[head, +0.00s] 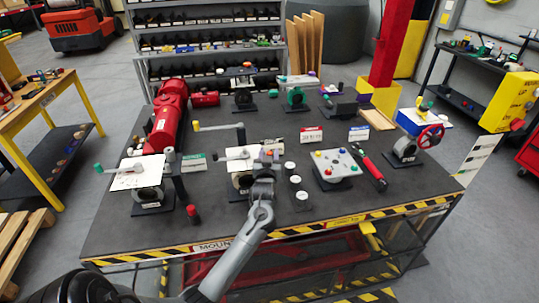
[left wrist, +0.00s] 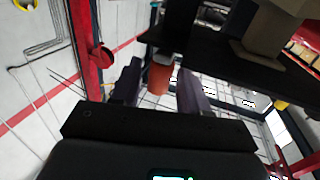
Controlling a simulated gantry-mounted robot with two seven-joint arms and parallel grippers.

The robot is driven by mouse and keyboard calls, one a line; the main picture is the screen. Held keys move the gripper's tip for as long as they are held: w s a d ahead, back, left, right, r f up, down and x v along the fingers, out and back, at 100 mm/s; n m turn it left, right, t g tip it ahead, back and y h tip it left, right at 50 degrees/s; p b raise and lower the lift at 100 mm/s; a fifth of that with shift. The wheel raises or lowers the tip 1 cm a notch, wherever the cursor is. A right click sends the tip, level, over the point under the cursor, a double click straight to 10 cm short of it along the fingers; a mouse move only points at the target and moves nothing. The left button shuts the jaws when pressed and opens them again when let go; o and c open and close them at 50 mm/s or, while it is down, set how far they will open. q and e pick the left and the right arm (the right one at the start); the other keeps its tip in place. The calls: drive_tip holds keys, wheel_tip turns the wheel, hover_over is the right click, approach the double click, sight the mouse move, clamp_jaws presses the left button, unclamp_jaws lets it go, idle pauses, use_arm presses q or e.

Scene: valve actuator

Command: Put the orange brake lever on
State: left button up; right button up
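My left gripper (head: 268,157) is over the front middle of the dark table, with its purple fingers pointing away from the head camera. A small orange part (head: 276,152) shows at its fingertips. In the left wrist view an orange-red cylinder with a grey top (left wrist: 161,75) lies between the two separated fingers (left wrist: 160,88); whether they touch it is unclear. I cannot tell for sure that it is the brake lever. Just left of the gripper stands a valve with a white plate and a grey lever (head: 237,155), partly hidden by the gripper. My right gripper is not in view.
Another valve with a white plate and green-tipped lever (head: 130,178) stands left. Small round pieces (head: 296,180), a button panel (head: 335,165) and a red-wheeled valve (head: 408,147) are to the right. The front right tabletop is clear.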

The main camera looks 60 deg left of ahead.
use_arm(q)
drive_tip(key=shift+d, duration=0.15)
drive_tip(key=v, duration=1)
drive_tip(key=shift+s+d, duration=0.2)
drive_tip(key=shift+s, duration=0.05)
